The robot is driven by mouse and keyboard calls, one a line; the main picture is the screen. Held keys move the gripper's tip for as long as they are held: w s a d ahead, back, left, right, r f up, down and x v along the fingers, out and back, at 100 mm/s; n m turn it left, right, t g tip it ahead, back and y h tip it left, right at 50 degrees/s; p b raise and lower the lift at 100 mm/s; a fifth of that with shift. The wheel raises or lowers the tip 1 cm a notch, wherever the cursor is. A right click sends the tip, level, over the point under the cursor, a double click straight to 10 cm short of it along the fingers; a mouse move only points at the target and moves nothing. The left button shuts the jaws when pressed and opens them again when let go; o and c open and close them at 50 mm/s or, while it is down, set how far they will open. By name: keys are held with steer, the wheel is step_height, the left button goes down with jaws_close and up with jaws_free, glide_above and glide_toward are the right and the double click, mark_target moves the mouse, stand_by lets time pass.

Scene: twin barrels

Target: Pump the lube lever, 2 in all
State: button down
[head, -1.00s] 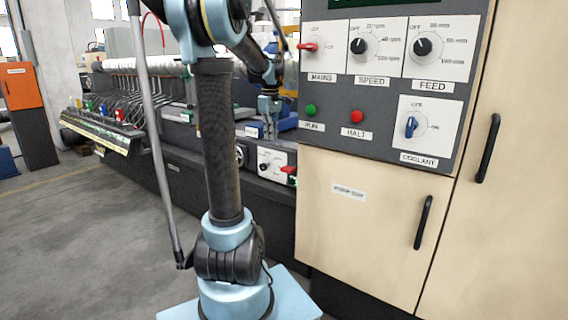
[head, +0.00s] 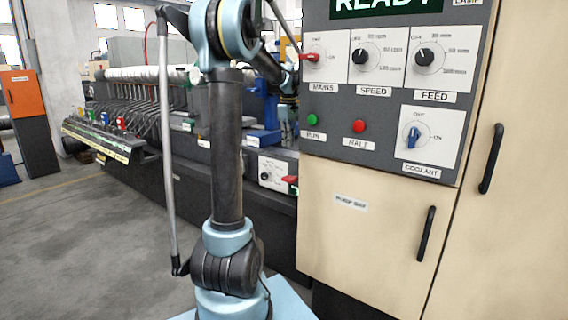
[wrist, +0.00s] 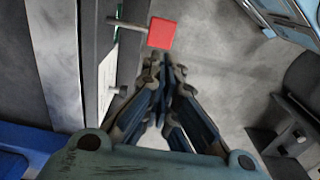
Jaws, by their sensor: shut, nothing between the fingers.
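The lube lever appears to be the red-ended lever (head: 290,180) at the right of a small white panel (head: 270,173) low on the machine; its label is not readable. In the wrist view a red paddle (wrist: 162,33) stands on a thin metal stem to the left of it. My gripper (wrist: 162,62) is shut and empty, its fingertips just below the paddle in that picture. I cannot tell whether they touch it.
The control cabinet (head: 335,240) with its knobs and door handles fills the right and stands close to my arm. A rack of coloured-tipped parts (head: 100,140) juts out at left. The grey floor (head: 75,240) at left is open. Blue parts (head: 263,137) sit on the machine.

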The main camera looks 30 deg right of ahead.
mark_target(284, 178)
step_height(284, 178, down, 14)
steer(key=shift+r, duration=0.15)
stand_by(0.4)
steer(key=shift+s+a+f+t+h, duration=0.1)
steer(key=shift+a+f+t+h, duration=0.15)
steer(key=shift+f+h, duration=0.35)
steer(key=shift+s+a+f+t+h, duration=0.15)
steer(key=shift+a+f+h, duration=0.2)
steer(key=shift+f+h, duration=0.25)
steer(key=shift+a+f+t+h, duration=0.1)
steer(key=shift+f+t+h, duration=0.4)
steer(key=shift+f+h, duration=0.7)
steer(key=shift+f, duration=0.1)
steer(key=shift+s+a+r, duration=0.1)
steer(key=shift+a+r, duration=0.2)
steer(key=shift+r, duration=0.3)
steer(key=v, duration=1.2)
steer(key=shift+d+r, duration=0.3)
steer(key=shift+r, duration=0.15)
